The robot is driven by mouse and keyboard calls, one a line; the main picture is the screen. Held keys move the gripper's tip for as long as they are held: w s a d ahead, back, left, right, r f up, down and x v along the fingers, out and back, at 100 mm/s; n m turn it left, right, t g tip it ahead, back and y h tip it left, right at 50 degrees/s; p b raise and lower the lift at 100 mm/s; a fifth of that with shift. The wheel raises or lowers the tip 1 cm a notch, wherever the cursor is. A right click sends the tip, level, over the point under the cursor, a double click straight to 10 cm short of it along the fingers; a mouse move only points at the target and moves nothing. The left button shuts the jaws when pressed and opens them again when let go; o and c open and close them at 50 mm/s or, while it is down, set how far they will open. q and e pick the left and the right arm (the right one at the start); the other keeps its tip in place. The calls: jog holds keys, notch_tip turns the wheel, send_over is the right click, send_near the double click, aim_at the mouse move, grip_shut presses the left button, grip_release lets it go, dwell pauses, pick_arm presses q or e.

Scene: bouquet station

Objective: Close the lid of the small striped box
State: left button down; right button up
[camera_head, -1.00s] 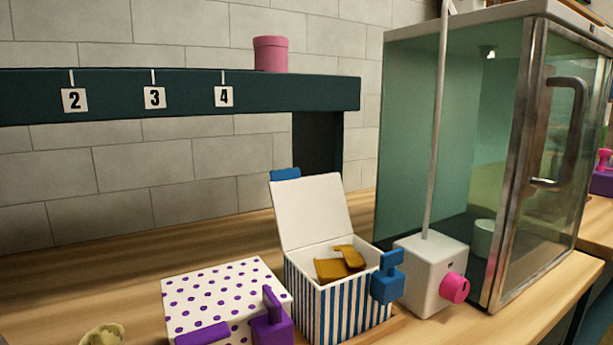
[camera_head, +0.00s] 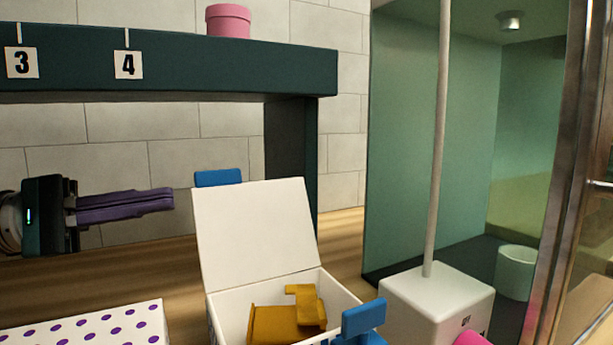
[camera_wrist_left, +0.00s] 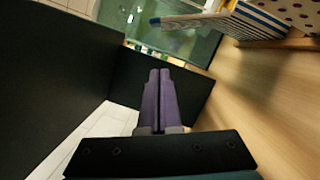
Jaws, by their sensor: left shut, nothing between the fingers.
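The small striped box (camera_head: 222,304) stands on the bench with its white lid (camera_head: 255,232) raised and leaning back. A blue tab (camera_head: 218,177) sits at the lid's top edge and a blue latch piece (camera_head: 362,322) is on the box's front right. Mustard-coloured pieces (camera_head: 287,318) lie inside. My left gripper (camera_head: 172,199) has purple fingers, shut and empty, left of the raised lid and pointing right. In the left wrist view the shut fingers (camera_wrist_left: 159,75) show, with the striped box (camera_wrist_left: 258,20) at upper right. My right gripper is not in view.
A white box with purple dots (camera_head: 95,325) stands left of the striped box. A dark green shelf (camera_head: 180,68) with number tags and a pink pot (camera_head: 228,20) is behind. A glass cabinet (camera_head: 425,150) and a white block with a pole (camera_head: 435,295) are at right.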

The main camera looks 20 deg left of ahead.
aim_at(257, 222)
pick_arm(q)
jog(key=d+r+p, duration=0.2)
jog(key=d, duration=0.4)
jog(key=shift+w+d+p, duration=0.15)
jog(key=shift+d+p, duration=0.05)
jog(key=shift+p, duration=0.1)
jog(key=shift+r, duration=0.15)
jog(key=shift+d+r+m+p, duration=0.2)
jog(key=shift+m+p, duration=0.4)
jog(key=shift+m, duration=0.2)
